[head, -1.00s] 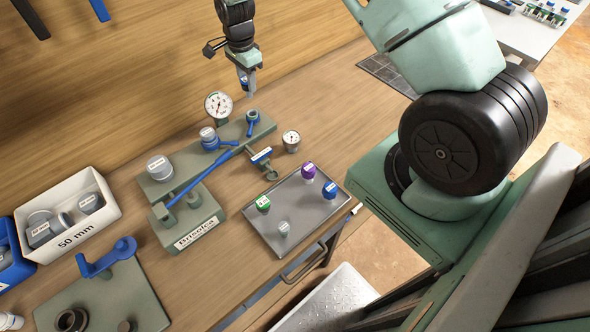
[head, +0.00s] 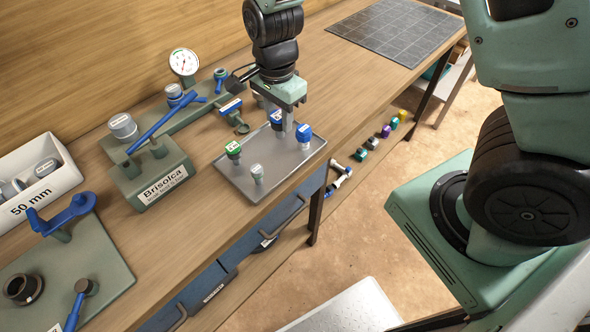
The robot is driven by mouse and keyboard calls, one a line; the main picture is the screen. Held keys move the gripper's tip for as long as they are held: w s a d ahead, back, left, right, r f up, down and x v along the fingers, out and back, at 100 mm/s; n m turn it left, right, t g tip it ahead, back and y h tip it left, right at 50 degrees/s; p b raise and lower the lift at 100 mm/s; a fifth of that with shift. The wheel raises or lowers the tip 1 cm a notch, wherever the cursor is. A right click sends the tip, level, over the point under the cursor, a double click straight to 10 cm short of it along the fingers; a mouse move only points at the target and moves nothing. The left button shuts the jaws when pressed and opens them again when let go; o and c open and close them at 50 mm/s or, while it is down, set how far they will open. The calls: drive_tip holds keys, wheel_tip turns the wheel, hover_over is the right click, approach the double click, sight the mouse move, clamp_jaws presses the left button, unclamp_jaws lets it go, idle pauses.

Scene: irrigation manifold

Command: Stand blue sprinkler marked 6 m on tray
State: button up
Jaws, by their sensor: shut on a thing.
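My gripper (head: 283,116) points down over the back part of the grey tray (head: 247,190). It is shut on a blue-capped sprinkler (head: 276,117), partly covered by a finger. I cannot read its mark, nor tell whether its base touches the tray. On the tray stand a green-capped sprinkler (head: 233,149) at the left, a grey one (head: 257,171) nearer the front and another blue-capped one (head: 304,132) close to the right of my gripper. The purple-capped sprinkler seen earlier does not show now; my gripper probably hides it.
Left of the tray stands the Brisolca manifold (head: 150,180) with a blue lever (head: 165,120), a dial gauge (head: 184,63) behind it. A white 50 mm bin (head: 45,195) is at the far left. The bench is clear towards the dark grid mat (head: 395,38). Several coloured parts sit below the bench.

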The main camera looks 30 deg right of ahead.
sight(281, 137)
wheel_tip(281, 137, down, 4)
drive_tip(key=shift+s+f+p, duration=0.15)
drive_tip(key=shift+f+p, duration=0.1)
drive_tip(key=shift+p, duration=0.05)
drive_tip(key=shift+f+p, duration=0.4)
drive_tip(key=shift+f, duration=2.2)
drive_tip(key=shift+f, duration=0.1)
drive_tip(key=o, duration=1.1)
wheel_tip(281, 137, up, 12)
drive_tip(key=shift+a+r+b, duration=0.1)
drive_tip(key=shift+b, duration=0.75)
drive_tip(key=s+a+r+n, duration=0.2)
drive_tip(key=s+r+n, duration=0.1)
drive_tip(key=s+n, duration=0.3)
drive_tip(key=s+a+r+n, duration=0.2)
drive_tip(key=s+r+n, duration=0.1)
drive_tip(key=s+n, duration=0.4)
drive_tip(key=s+a+r+n, duration=0.2)
drive_tip(key=s+r+n, duration=0.1)
drive_tip(key=s+n, duration=0.4)
drive_tip(key=shift+n+y, duration=0.3)
drive_tip(key=shift+n, duration=0.8)
